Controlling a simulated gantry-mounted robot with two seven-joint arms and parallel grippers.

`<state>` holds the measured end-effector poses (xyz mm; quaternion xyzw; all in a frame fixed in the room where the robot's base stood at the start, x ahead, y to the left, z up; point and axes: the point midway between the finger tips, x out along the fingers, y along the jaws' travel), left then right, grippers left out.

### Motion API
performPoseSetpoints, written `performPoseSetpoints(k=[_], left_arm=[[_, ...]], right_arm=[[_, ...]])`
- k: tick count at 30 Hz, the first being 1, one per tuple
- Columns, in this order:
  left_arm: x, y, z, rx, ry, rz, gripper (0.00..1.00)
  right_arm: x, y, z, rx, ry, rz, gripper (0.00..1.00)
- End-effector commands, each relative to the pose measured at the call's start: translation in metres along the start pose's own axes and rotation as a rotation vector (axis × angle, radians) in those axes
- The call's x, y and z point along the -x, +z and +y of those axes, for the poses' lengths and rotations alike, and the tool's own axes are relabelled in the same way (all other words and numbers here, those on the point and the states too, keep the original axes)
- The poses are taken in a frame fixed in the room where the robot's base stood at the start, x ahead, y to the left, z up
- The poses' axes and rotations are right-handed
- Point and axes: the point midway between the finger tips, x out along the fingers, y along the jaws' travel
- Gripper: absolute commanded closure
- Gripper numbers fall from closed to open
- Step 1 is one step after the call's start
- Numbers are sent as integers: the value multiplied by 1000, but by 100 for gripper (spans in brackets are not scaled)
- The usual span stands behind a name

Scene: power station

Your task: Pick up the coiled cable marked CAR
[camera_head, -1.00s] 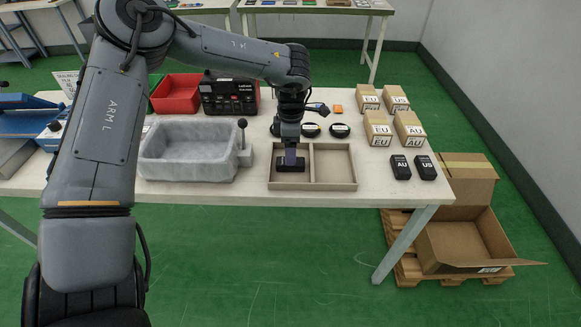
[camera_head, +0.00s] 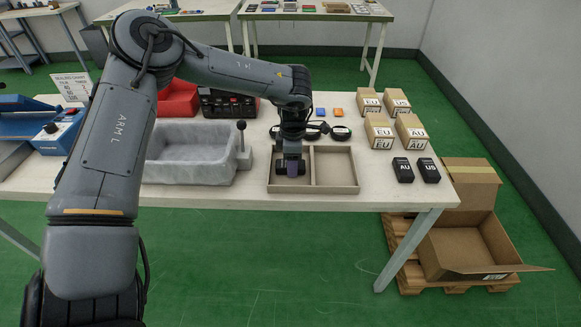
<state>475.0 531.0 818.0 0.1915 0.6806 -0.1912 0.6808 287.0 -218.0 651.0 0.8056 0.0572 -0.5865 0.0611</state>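Two coiled black cables show behind the divided tray: one (camera_head: 340,133) lies in full view, and another (camera_head: 314,131) lies close beside my arm and is partly covered by it. Their labels are too small to read, so I cannot tell which is marked CAR. My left gripper (camera_head: 293,170) points down into the tray's left compartment, at a black block (camera_head: 281,169) lying there. The block shows on both sides of the fingers. Whether the fingers grip it is not clear. My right gripper is out of view.
The tray (camera_head: 334,187) has an empty right compartment. A grey stone-like basin (camera_head: 190,172) stands left of it. Small labelled cartons (camera_head: 379,132) and black AU and US blocks (camera_head: 403,172) stand to the right. Blue (camera_head: 320,112) and orange (camera_head: 337,113) pieces lie behind the cables.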

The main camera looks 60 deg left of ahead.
Motion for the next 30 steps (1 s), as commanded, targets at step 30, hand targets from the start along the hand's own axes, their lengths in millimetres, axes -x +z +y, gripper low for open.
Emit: performPoseSetpoints(k=[30], left_arm=[[58, 1, 1, -1, 4, -2, 96]], right_arm=[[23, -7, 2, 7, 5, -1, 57]])
